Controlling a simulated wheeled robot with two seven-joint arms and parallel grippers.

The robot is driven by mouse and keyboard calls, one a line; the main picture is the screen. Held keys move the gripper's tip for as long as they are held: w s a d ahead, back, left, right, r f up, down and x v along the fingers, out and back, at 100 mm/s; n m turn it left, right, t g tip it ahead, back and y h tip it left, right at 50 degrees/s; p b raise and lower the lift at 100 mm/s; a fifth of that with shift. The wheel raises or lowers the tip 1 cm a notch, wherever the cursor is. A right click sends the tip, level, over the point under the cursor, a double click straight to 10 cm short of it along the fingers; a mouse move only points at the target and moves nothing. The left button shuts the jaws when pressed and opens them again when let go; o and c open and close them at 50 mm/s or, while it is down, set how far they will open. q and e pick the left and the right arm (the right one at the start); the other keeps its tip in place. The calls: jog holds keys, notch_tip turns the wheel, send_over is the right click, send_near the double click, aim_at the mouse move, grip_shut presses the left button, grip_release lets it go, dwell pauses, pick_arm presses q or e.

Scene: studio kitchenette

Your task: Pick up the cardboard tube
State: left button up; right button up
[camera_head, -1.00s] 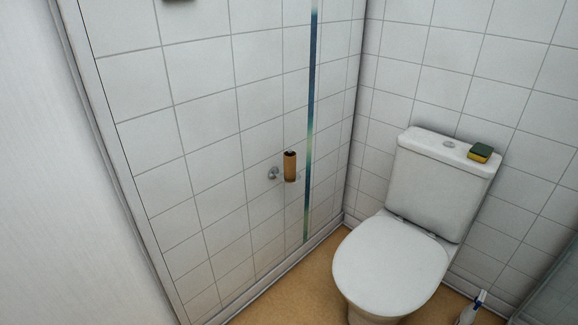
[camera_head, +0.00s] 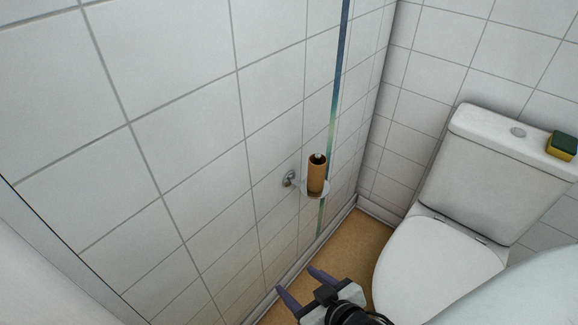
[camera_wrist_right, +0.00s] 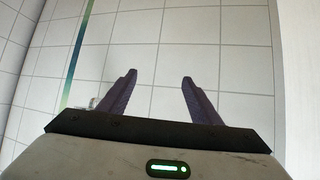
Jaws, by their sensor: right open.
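The cardboard tube (camera_head: 317,176) is brown and stands upright on a small metal wall holder (camera_head: 290,180), with the holder's pale tip showing at its top opening. My right gripper (camera_head: 300,285) is in the lower middle of the head view, below the tube in the picture and apart from it. Its two dark purple fingers are spread and empty. In the right wrist view the open fingers (camera_wrist_right: 158,88) point at the tiled wall. A small part of the holder (camera_wrist_right: 92,103) seems to show left of them; I cannot make out the tube there. My left gripper is not in view.
A white toilet (camera_head: 440,262) stands to the right, with a green and yellow sponge (camera_head: 562,146) on its cistern. White tiled walls meet in the corner behind the tube. Brown floor (camera_head: 355,250) shows between the wall and the toilet.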

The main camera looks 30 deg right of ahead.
jog(key=w+d+r+m+t+h+b, duration=0.2)
jog(key=w+d+r+t+h+b, duration=0.15)
jog(key=w+d+r+b, duration=0.35)
jog(key=m+t+h+b, duration=0.2)
jog(key=m+h, duration=0.1)
jog(key=h, duration=0.1)
send_near(319, 167)
jog(key=w+f, duration=0.2)
jog(key=shift+m+h, duration=0.25)
jog(key=shift+m, duration=0.05)
jog(key=w, duration=0.1)
jog(key=w+d+r+p, duration=0.2)
jog(key=w, duration=0.1)
jog(key=shift+d, duration=0.25)
jog(key=shift+p+x, duration=0.3)
jog(key=shift+x, duration=2.6)
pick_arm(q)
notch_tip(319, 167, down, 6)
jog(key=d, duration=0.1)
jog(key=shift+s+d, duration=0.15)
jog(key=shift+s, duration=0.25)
pick_arm(e)
jog(key=shift+f, duration=0.15)
jog(key=c, duration=1.1)
